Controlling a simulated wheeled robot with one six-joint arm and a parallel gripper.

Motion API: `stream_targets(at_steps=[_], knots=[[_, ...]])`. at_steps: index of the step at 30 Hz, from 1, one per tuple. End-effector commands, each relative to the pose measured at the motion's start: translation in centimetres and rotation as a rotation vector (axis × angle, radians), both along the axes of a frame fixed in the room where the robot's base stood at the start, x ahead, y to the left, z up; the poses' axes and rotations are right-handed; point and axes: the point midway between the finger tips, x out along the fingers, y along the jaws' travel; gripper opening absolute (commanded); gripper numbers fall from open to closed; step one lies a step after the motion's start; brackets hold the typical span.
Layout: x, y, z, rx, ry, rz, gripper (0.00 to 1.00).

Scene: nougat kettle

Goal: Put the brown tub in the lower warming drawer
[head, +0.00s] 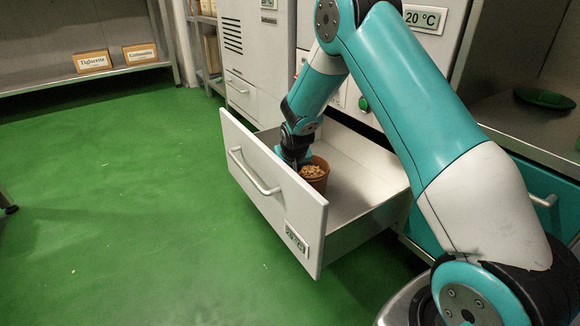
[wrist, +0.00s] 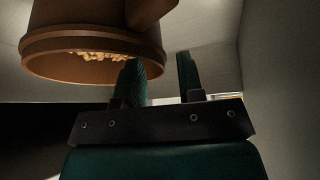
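The brown tub (head: 314,174) holds light, nut-like pieces and stands inside the open drawer (head: 350,196), near its front panel. In the wrist view the tub (wrist: 90,40) appears inverted at the upper left, with a brown handle-like part (wrist: 150,10) on its side. My gripper (head: 293,160) is low in the drawer, right beside the tub. In the wrist view my gripper (wrist: 158,75) has its two fingers apart, with a gap and nothing visibly held between them. One finger overlaps the tub's rim; I cannot tell whether it touches.
The drawer front (head: 270,190) has a bar handle and a 20 °C label. A white cabinet (head: 245,60) stands behind. Cardboard boxes (head: 92,62) sit on a shelf at the far left. A dark green dish (head: 545,98) lies at right. The green floor at left is clear.

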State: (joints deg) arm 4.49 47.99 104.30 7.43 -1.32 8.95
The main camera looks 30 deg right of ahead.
Motion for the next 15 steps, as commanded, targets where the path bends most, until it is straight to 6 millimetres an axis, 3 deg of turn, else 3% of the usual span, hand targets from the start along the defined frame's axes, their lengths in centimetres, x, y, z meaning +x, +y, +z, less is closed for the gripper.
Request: stream_targets(at_steps=[5, 15], knots=[[0.0, 0.0, 0.2, 0.0, -0.001, 0.0, 0.35], [-2.3, 0.8, 5.1, 0.0, 0.0, 0.001, 0.35]])
